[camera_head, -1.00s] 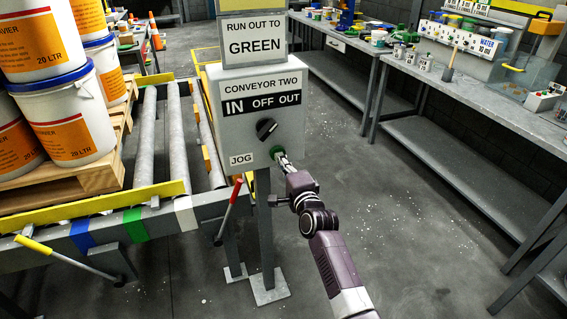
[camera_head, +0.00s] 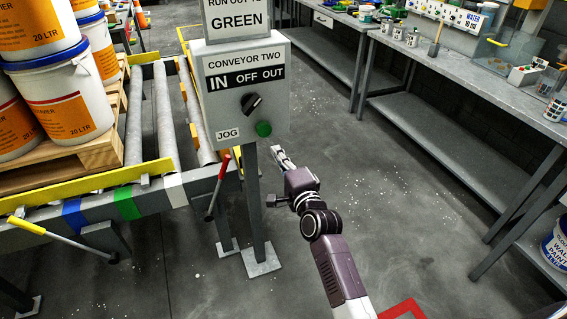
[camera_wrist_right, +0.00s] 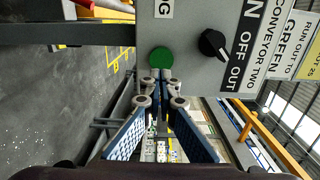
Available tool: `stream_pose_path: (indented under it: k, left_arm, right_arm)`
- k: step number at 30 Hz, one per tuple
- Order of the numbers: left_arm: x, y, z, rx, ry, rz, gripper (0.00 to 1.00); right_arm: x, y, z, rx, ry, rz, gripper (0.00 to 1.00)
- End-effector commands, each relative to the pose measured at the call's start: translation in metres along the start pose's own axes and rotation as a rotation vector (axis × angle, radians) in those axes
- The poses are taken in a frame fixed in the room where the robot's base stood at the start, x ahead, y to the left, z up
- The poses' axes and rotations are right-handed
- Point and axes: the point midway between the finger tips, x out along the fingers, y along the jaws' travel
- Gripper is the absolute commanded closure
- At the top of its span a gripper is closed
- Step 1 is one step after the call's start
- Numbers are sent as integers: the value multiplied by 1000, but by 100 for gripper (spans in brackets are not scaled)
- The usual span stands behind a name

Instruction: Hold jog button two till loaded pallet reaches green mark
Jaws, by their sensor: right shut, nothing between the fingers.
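The jog button (camera_head: 264,129) is a green round button low on the grey conveyor two control box (camera_head: 225,110), right of the JOG label. My right gripper (camera_head: 279,152) is shut and empty, just below and right of the button, with a visible gap between them. In the right wrist view the button (camera_wrist_right: 161,57) lies just beyond the shut fingertips (camera_wrist_right: 161,76). The wooden pallet (camera_head: 100,154) carries several white pails (camera_head: 68,100) with orange labels. Its right edge looks about level with the green mark (camera_head: 126,203) on the conveyor rail. My left gripper is not in view.
Bare rollers (camera_head: 164,120) lie right of the pallet. Blue (camera_head: 74,213) and white (camera_head: 175,190) marks flank the green one. A red-handled lever (camera_head: 217,185) stands by the box post. A workbench (camera_head: 460,100) runs along the right. The floor between is clear.

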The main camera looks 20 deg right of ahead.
Motion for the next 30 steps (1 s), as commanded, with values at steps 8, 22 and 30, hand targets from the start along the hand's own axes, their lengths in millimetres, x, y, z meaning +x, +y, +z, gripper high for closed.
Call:
stream_pose_path:
  k: [8, 22, 30]
  left_arm:
    - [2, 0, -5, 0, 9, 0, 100]
    - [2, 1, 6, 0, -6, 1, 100]
    - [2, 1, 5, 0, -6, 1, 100]
  right_arm:
    - [-34, 1, 0, 2, 0, 2, 100]
    - [-38, 0, 0, 1, 0, 1, 100]
    - [-38, 0, 0, 0, 0, 1, 100]
